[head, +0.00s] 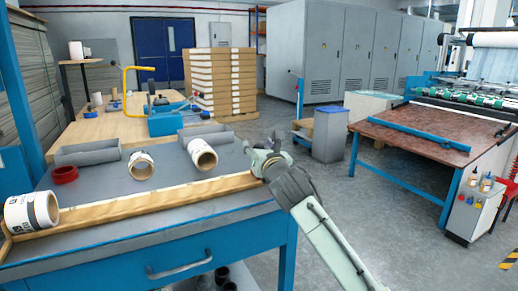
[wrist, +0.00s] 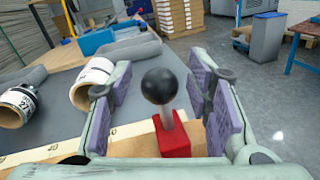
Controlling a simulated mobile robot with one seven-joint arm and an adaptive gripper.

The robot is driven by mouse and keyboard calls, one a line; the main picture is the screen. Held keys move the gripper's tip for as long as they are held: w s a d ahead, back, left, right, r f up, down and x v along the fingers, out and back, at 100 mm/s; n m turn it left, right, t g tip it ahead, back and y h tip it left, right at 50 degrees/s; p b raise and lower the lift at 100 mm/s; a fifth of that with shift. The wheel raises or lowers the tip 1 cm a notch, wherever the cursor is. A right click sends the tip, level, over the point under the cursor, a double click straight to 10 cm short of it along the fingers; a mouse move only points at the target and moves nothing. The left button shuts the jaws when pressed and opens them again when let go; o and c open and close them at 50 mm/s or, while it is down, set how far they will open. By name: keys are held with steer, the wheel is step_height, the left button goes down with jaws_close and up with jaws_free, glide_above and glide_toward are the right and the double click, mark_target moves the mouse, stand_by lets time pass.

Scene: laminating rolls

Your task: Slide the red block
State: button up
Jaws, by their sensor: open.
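The red block (wrist: 174,139) shows in the wrist view on the wooden rail along the table's edge. A metal stem rises from it, topped by a black ball knob (wrist: 159,86). My gripper (wrist: 160,95) is open, with one purple-padded finger on each side of the knob and visible gaps to both. In the head view my gripper (head: 262,152) is at the right end of the wooden rail (head: 150,203). I cannot make out the red block there; my gripper seems to hide it.
Paper rolls lie on the table: one (head: 202,154) near my gripper, one (head: 141,165) in the middle, one (head: 32,211) at the left. A red ring (head: 64,173) and grey trays (head: 87,152) stand behind the rail. Open floor lies to the right.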

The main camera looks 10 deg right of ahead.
steer(key=shift+s, duration=0.1)
steer(key=s+d, duration=0.1)
steer(key=s, duration=1)
steer(key=shift+s+d, duration=0.2)
steer(key=shift+s, duration=0.2)
